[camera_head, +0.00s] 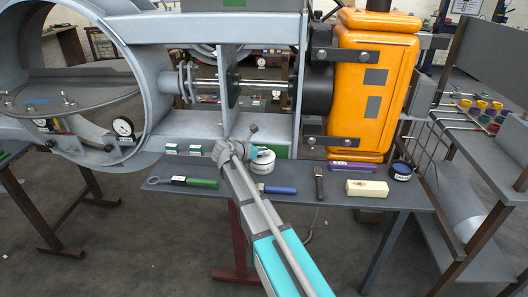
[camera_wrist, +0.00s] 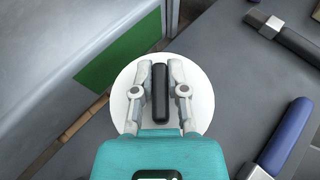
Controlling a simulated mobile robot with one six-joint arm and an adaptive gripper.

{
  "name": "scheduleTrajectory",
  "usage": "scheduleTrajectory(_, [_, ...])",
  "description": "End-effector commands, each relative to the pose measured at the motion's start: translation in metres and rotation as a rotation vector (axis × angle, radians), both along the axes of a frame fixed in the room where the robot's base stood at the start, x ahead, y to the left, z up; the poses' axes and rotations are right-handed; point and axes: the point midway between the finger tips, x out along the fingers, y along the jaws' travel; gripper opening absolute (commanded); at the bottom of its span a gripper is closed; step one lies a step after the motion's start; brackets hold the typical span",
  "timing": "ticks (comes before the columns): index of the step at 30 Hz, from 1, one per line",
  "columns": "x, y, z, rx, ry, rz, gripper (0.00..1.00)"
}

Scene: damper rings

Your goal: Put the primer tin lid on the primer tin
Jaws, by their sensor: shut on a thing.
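The primer tin lid is a white disc (camera_wrist: 198,92) with a black bar handle (camera_wrist: 160,95), seen from above in the wrist view. My gripper (camera_wrist: 160,68) is shut on the handle, one finger on each side. In the head view a white round tin (camera_head: 263,167) with a dark label stands on the grey bench, just right of my gripper, which partly covers it. The lid is at or just above this tin. Whether it rests on the rim I cannot tell, as the disc hides what lies below it in the wrist view.
A blue-handled tool (camera_head: 278,190) lies right of the tin, and a green-handled wrench (camera_head: 195,182) lies left. A dark brush-like tool (camera_head: 319,182), a cream block (camera_head: 367,188) and a dark round tin (camera_head: 401,170) are further right. The grey machine wall stands close behind.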

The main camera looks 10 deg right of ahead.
Motion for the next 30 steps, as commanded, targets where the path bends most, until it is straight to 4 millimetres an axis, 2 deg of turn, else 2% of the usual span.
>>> scheduleTrajectory(20, [0.0000, 0.0002, -0.0077, 0.000, 0.000, 0.000, 0.00])
scheduleTrajectory(21, [0.0000, 0.0002, -0.0072, 0.000, 0.000, 0.000, 0.24])
scheduleTrajectory(24, [0.0000, 0.0001, -0.0070, 0.000, 0.000, 0.000, 0.43])
scheduleTrajectory(27, [0.0000, 0.0001, -0.0070, 0.000, 0.000, 0.000, 0.59])
scheduleTrajectory(30, [0.0000, 0.0001, -0.0070, 0.000, 0.000, 0.000, 0.59])
